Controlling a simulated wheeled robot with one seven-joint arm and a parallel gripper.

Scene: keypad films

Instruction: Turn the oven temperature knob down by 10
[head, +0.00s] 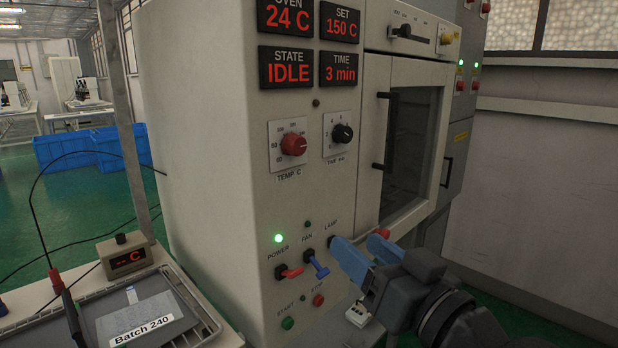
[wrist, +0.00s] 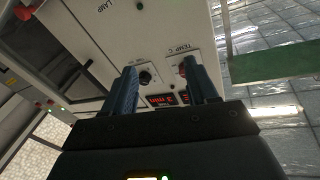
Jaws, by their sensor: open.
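The red temperature knob (head: 293,144) sits on a white plate marked TEMP C on the oven's front panel (head: 230,170). The SET display (head: 322,21) reads 150 C, and the OVEN display (head: 287,15) reads 24 C. My gripper (head: 358,240) is open and empty, below and to the right of the knob, apart from it. In the wrist view the panel appears upside down beyond my two blue fingers (wrist: 160,66). There the temperature knob (wrist: 182,70) is partly hidden by the right finger.
The black time knob (head: 342,133) is just right of the temperature knob. Lower down are a red switch (head: 289,272), a blue switch (head: 316,264) and a green START button (head: 288,323). The oven door handle (head: 385,132) sticks out at right. A tray (head: 204,324) stands at left.

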